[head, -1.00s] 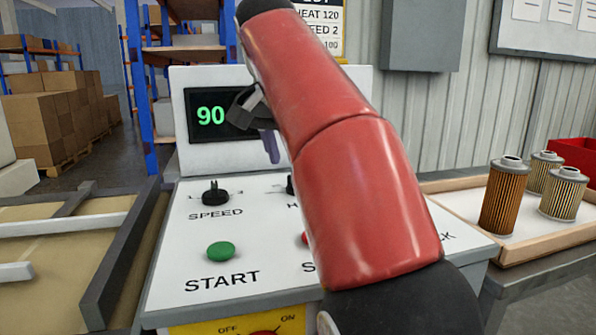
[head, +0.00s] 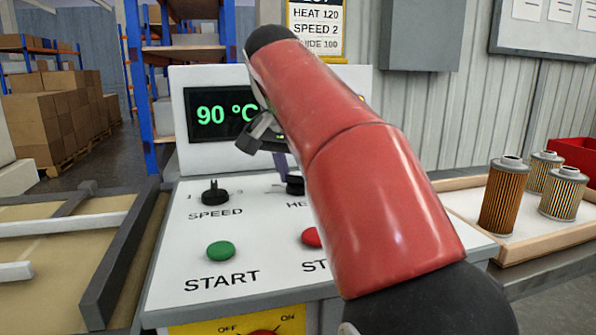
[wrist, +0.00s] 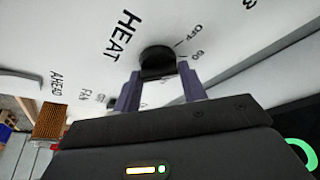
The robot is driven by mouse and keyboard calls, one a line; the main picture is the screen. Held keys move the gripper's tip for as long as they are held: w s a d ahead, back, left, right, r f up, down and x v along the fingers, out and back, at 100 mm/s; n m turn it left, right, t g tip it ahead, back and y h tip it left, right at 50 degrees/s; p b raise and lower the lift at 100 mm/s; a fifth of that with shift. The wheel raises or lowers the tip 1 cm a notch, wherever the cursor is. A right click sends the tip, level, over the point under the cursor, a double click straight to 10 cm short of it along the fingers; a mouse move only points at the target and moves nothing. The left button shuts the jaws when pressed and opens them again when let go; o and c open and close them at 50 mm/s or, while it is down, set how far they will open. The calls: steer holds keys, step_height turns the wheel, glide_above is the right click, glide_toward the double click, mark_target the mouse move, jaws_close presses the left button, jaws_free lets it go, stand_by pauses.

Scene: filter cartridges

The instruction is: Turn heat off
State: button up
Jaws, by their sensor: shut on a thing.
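The black HEAT knob (wrist: 157,60) is on the white sloped panel, with OFF and 60 marks beside it in the wrist view. My gripper (wrist: 160,78) has its two purple fingers on either side of the knob's grip and is shut on it. In the head view the HEAT knob (head: 294,185) shows only in part at the left edge of my red arm, with my gripper (head: 280,168) at it. The display (head: 222,114) reads 90 °C in green. My arm hides most of the HEAT scale, so the knob's exact setting is unclear.
The SPEED knob (head: 215,192) and green START button (head: 221,251) are on the panel's left. A red button (head: 311,237) is partly behind my arm. A tray (head: 546,238) with pleated filter cartridges (head: 503,196) stands at right. A yellow OFF/ON plate (head: 205,328) is below.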

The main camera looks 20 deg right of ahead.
steer(key=shift+n, duration=0.3)
steer(key=n+y, duration=0.1)
steer(key=n, duration=0.2)
steer(key=shift+d+t, duration=0.1)
steer(key=shift+t, duration=0.2)
steer(key=shift+n+y, duration=0.6)
steer(key=shift+n, duration=0.5)
steer(key=o, duration=1)
steer(key=shift+c, duration=0.2)
steer(key=shift+r, duration=0.1)
